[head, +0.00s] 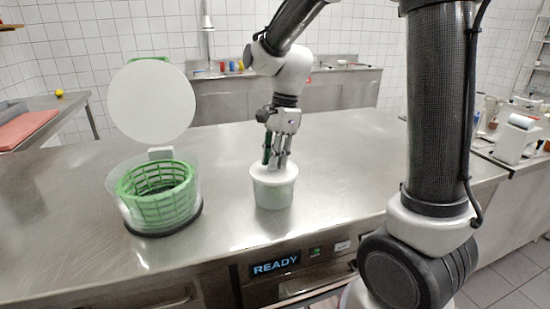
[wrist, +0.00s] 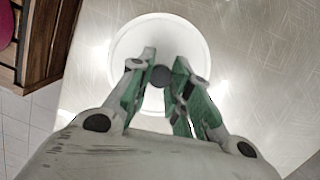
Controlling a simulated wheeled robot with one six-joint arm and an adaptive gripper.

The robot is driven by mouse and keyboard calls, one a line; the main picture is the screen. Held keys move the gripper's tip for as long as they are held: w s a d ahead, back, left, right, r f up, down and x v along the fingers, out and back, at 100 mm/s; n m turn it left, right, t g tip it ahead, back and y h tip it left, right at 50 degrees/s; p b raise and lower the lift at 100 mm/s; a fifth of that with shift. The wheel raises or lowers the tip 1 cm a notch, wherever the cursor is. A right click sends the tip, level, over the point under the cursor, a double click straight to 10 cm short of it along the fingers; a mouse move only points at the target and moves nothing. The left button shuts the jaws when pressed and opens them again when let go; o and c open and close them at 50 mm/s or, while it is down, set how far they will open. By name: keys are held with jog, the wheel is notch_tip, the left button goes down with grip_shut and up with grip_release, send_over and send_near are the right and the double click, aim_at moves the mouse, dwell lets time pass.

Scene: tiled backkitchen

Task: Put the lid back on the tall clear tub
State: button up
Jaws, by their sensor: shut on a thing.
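The tall clear tub (head: 273,194) stands upright on the steel counter, with pale green showing through its wall. The round white lid (head: 258,170) lies level across the tub's top; I cannot tell whether it is pressed down or just resting there. In the wrist view the lid (wrist: 130,42) is a white disc with a dark round knob (wrist: 160,76) at its middle. My gripper (head: 276,166) is above the lid, pointing down. In the wrist view my gripper (wrist: 161,84) has its green-padded fingers shut on the knob. The tub is hidden below the lid there.
A salad spinner (head: 155,195) with a green basket stands left on the steel counter (head: 350,150), its big round white cover (head: 150,102) raised. The counter right of the tub is clear. A READY display (head: 276,264) is in the counter's front.

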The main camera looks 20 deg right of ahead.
jog(key=o, duration=1.4)
jog(key=shift+o, duration=0.2)
jog(key=shift+r, duration=3.5)
grip_shut()
jog(key=shift+f, duration=0.15)
jog(key=shift+f, duration=2.9)
